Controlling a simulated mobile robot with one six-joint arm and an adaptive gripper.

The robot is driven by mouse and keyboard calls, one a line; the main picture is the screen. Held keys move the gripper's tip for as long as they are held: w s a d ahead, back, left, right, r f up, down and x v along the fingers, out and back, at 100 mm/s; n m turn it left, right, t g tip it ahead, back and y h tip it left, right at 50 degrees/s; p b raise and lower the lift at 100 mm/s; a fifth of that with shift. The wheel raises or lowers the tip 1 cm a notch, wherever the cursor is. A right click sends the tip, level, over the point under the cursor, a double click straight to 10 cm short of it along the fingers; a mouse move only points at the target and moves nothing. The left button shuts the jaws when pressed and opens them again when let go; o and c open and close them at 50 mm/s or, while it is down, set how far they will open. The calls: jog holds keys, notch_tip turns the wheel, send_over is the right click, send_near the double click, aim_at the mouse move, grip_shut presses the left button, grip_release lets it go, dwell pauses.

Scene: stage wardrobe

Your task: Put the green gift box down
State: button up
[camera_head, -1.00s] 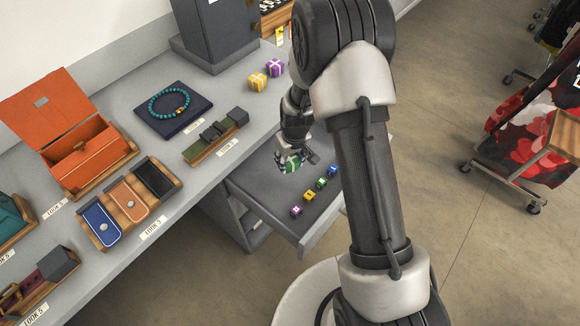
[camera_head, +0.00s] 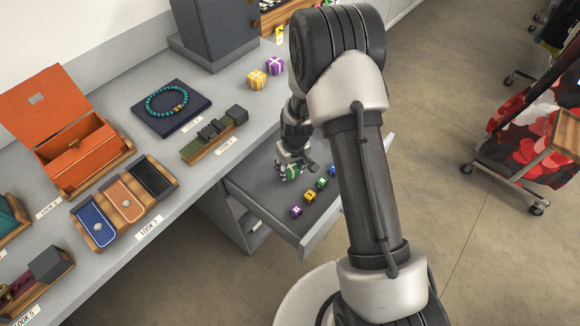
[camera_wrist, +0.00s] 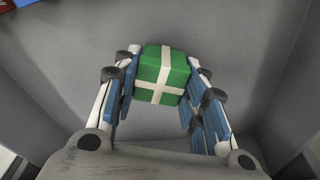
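The green gift box (camera_wrist: 162,72) with white ribbon is between the fingers of my gripper (camera_wrist: 161,88) in the wrist view, with the pads against its two sides. In the head view my gripper (camera_head: 290,172) is low inside the open grey drawer (camera_head: 258,198). Only a little green of the box shows there, the rest hidden by the fingers. I cannot tell whether the box touches the drawer floor.
Several small coloured cubes, among them a purple one (camera_head: 296,211) and a yellow one (camera_head: 309,196), stand in a row along the drawer's right side. Yellow (camera_head: 256,79) and purple (camera_head: 274,66) gift boxes sit on the counter (camera_head: 215,95). The drawer's left part is bare.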

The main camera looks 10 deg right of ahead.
jog(key=o, duration=0.5)
jog(key=shift+c, duration=0.2)
jog(key=shift+r, duration=0.1)
notch_tip(320, 180, up, 13)
jog(key=s+p, duration=0.2)
jog(key=p, duration=0.3)
notch_tip(320, 180, up, 11)
send_over(292, 171)
jog(key=s, duration=0.3)
jog(key=s+r+m+t, duration=0.1)
jog(key=s+r, duration=0.4)
jog(key=r, duration=0.3)
jog(key=s+r+m+t, duration=0.1)
jog(key=s+r, duration=0.3)
jog(key=s, duration=0.5)
jog(key=s+r, duration=0.4)
jog(key=s, duration=0.5)
jog(key=shift+d+r+m+t, duration=0.3)
jog(key=shift+r+m+t, duration=0.1)
jog(key=shift+w, duration=0.1)
